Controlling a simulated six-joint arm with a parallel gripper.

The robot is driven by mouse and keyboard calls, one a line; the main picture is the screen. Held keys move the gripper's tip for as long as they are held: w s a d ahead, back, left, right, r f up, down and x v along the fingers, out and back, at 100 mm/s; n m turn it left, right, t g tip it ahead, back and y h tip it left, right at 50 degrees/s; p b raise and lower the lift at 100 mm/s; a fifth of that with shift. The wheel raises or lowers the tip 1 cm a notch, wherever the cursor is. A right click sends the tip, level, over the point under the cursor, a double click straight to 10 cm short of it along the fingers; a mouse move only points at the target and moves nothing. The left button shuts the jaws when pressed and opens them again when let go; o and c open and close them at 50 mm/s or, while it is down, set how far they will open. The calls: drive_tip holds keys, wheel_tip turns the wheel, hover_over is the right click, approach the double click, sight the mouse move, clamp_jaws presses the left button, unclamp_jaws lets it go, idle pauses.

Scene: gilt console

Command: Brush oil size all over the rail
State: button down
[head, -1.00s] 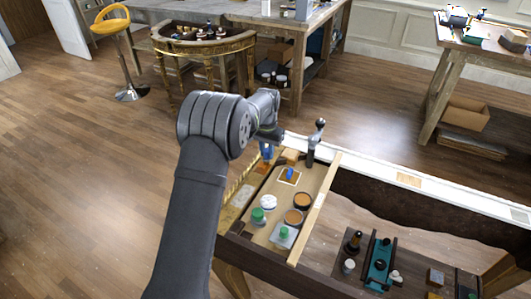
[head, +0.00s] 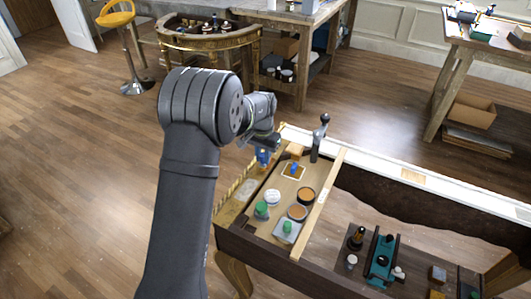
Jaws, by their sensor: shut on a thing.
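A long white rail (head: 455,192) runs along the far edge of the console frame, with a tan patch (head: 412,176) on its top. A gilt, ornamented strip (head: 236,188) lies along the frame's left end. My gripper (head: 263,160) is at the frame's far left corner, above the end of the gilt strip. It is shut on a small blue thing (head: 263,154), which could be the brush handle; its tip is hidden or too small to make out. I cannot tell whether it touches the surface below.
A wooden board (head: 262,231) carries a white-lidded jar (head: 272,196), green-capped bottles (head: 262,209), and open orange pots (head: 305,195). A dark upright clamp (head: 320,137) stands at the far edge. A pale batten (head: 319,206) crosses the frame. A teal tool (head: 382,260) sits lower right.

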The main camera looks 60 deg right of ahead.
drive_tip(key=shift+a, duration=0.3)
drive_tip(key=shift+d, duration=3.45)
drive_tip(key=shift+s+d, duration=0.15)
drive_tip(key=shift+s, duration=0.25)
drive_tip(key=shift+a, duration=3.55)
drive_tip(key=shift+d, duration=3.45)
drive_tip(key=shift+a, duration=3.6)
drive_tip(key=shift+r, duration=3.9)
